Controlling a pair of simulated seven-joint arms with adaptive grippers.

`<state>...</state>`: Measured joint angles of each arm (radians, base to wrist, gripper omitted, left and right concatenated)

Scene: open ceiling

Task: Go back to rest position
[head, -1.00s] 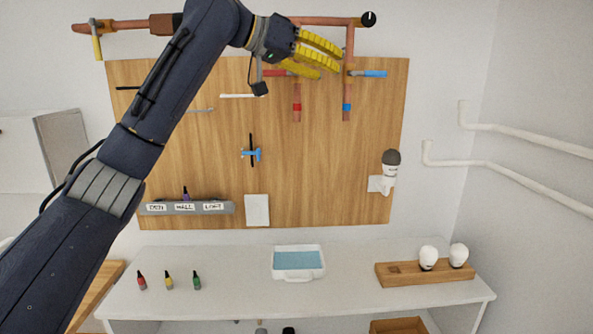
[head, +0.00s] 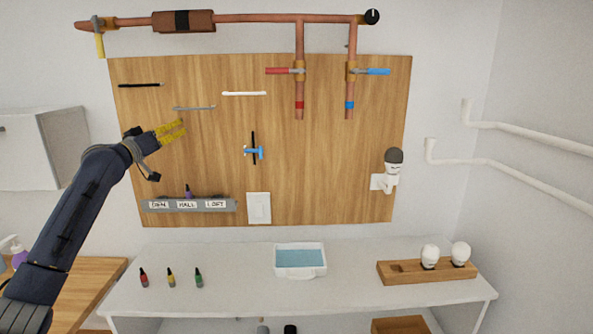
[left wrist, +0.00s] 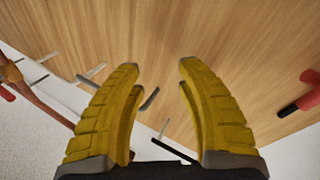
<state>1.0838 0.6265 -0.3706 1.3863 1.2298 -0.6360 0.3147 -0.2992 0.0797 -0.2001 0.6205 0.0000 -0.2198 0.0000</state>
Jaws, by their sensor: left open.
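My left gripper (head: 171,132) has yellow fingers and is in front of the left part of the wooden wall board (head: 330,150). In the left wrist view its two fingers (left wrist: 160,75) are spread apart with nothing between them, and the board (left wrist: 160,45) fills most of the background. My left arm comes in from the lower left, bent at the elbow. My right gripper is in neither current view.
Copper pipes (head: 240,18) with a red-handled valve (head: 280,71) and a blue-handled valve (head: 377,71) run along the top. Below stands a white table (head: 235,270) with small bottles (head: 171,277), a blue-white tray (head: 300,272) and a wooden block (head: 405,279) holding bulbs. A grey cabinet (head: 62,140) is at left.

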